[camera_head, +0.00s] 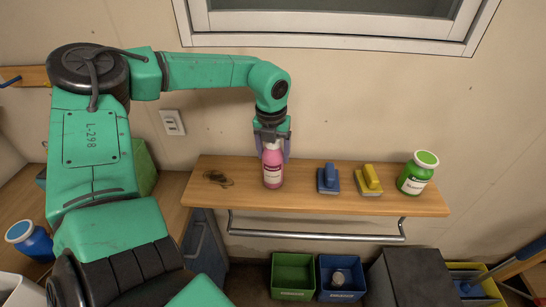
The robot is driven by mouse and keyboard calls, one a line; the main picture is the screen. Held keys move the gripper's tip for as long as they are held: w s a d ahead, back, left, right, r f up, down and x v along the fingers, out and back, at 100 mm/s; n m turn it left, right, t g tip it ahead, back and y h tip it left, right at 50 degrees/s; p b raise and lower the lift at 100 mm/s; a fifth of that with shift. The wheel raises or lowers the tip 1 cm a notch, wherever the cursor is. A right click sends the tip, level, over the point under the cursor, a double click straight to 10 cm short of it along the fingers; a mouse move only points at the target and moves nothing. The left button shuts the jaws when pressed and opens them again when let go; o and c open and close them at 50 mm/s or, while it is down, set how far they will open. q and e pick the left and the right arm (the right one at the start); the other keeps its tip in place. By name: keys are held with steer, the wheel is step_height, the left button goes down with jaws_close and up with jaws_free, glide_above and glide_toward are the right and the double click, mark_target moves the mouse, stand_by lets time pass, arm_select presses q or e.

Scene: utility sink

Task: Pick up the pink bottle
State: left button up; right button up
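The pink bottle (273,170) has a pale top and a label. It stands upright on the wooden shelf (315,200), left of the middle. My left gripper (273,150) points down over it from above. Its two fingers reach down on either side of the bottle's top and upper body. The fingers are spread about as wide as the bottle, and I cannot tell whether they touch it. The gripper partly hides the bottle's top. My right gripper is not in view.
A metal rail (315,236) runs below. A green bin (293,275) and a blue bin (341,278) are underneath. The wall is close behind.

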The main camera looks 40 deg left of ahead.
arm_select(q)
steer(key=shift+c, duration=0.4)
